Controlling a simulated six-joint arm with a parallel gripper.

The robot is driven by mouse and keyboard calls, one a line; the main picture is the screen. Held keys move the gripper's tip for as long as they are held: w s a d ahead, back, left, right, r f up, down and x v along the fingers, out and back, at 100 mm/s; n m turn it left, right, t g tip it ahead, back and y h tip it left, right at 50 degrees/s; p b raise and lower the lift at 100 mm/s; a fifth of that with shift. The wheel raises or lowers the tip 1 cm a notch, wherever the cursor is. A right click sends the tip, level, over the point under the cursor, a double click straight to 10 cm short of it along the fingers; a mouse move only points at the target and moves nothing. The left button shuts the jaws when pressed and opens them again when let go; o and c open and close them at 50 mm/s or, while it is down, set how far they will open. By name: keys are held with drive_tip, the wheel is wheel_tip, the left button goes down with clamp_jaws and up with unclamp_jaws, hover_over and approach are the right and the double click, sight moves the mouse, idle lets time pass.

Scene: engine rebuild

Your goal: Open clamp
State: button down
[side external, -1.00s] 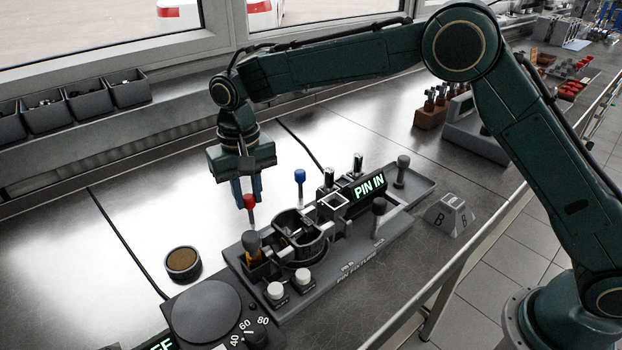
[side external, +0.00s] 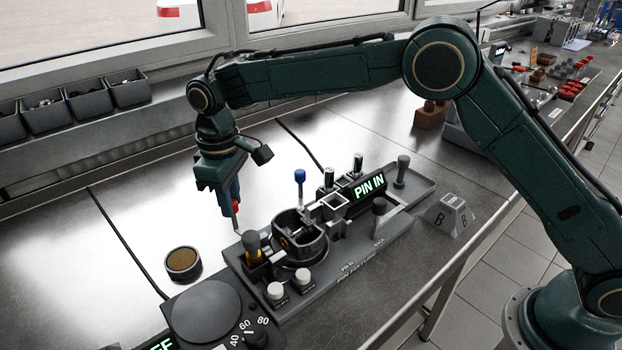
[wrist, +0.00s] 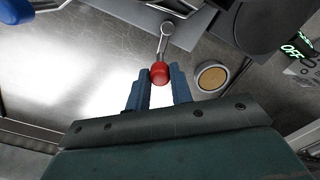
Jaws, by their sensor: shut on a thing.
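The clamp lever has a red knob (side external: 235,208) on a thin metal rod, on the back left side of the pin fixture (side external: 322,283). The rod leans to the left, away from the dark round holder (side external: 300,245). My gripper (side external: 230,203) is shut on the red knob, with its blue fingers coming down from above. In the wrist view the red knob (wrist: 160,72) sits between the fingertips (wrist: 161,78), and the lever rod (wrist: 163,45) runs from it to a round pivot end. Part of the knob is hidden by the fingers in the side view.
A blue-topped post (side external: 300,176) stands behind the holder. An amber-bodied, dark-capped tool (side external: 253,247) stands near the lever. A lit "PIN IN" display (side external: 369,186) is at the back right. A round brown-topped tin (side external: 183,263) lies left on otherwise open bench.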

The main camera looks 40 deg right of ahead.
drive_tip(key=n, duration=0.2)
drive_tip(key=a+n, duration=0.1)
drive_tip(key=n, duration=0.1)
drive_tip(key=s+a+n, duration=0.1)
drive_tip(key=n, duration=0.1)
idle(0.6)
drive_tip(key=c, duration=1.2)
unclamp_jaws()
drive_tip(key=shift+c, duration=0.2)
drive_tip(key=shift+r, duration=0.15)
wheel_tip(320, 180, up, 14)
drive_tip(key=shift+f, duration=0.2)
